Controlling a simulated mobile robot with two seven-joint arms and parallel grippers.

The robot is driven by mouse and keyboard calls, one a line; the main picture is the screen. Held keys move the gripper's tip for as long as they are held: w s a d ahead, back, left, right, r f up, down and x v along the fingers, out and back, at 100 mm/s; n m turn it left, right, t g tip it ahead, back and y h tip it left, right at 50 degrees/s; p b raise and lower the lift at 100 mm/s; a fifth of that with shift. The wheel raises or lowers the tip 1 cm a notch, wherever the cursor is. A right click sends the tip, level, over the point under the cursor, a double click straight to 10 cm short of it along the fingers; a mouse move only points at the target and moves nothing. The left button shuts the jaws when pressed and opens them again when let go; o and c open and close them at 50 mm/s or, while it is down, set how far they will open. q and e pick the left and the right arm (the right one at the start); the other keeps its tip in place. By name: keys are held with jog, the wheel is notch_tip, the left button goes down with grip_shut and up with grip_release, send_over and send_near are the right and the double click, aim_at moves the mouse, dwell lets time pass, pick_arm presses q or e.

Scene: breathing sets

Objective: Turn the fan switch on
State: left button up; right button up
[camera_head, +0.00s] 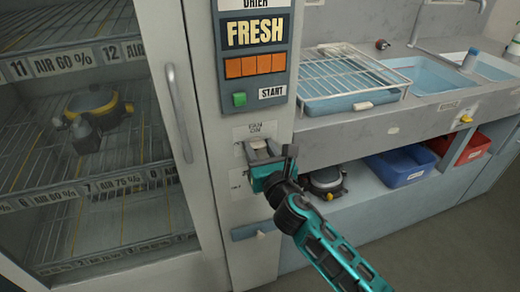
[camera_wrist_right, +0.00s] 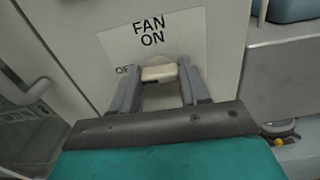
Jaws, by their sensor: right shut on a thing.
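The fan switch (camera_wrist_right: 160,73) is a small beige piece on the grey cabinet panel, below a white label reading FAN ON. Part of another word, starting with OF, shows at its left. My right gripper (camera_wrist_right: 160,80) has one finger on each side of the switch and is shut on it. In the head view my teal right gripper (camera_head: 262,158) reaches the panel below the START button, and the switch (camera_head: 258,143) is mostly hidden by the fingers. How far the switch is tipped cannot be told. My left gripper is not in view.
A glass door with a long handle (camera_head: 178,112) stands left of the panel. Above are an orange display (camera_head: 255,66) and a green button (camera_head: 239,99). A wire rack (camera_head: 350,75) and sink counter lie to the right, with blue (camera_head: 400,167) and red bins (camera_head: 470,150) below.

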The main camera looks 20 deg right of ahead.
jog(key=m, duration=0.4)
jog(key=shift+m, duration=0.4)
jog(key=m, duration=0.8)
jog(key=shift+m, duration=2.3)
jog(key=shift+f, duration=0.1)
jog(key=o, duration=1.1)
jog(key=shift+c, duration=0.2)
jog(key=shift+s+d, duration=0.1)
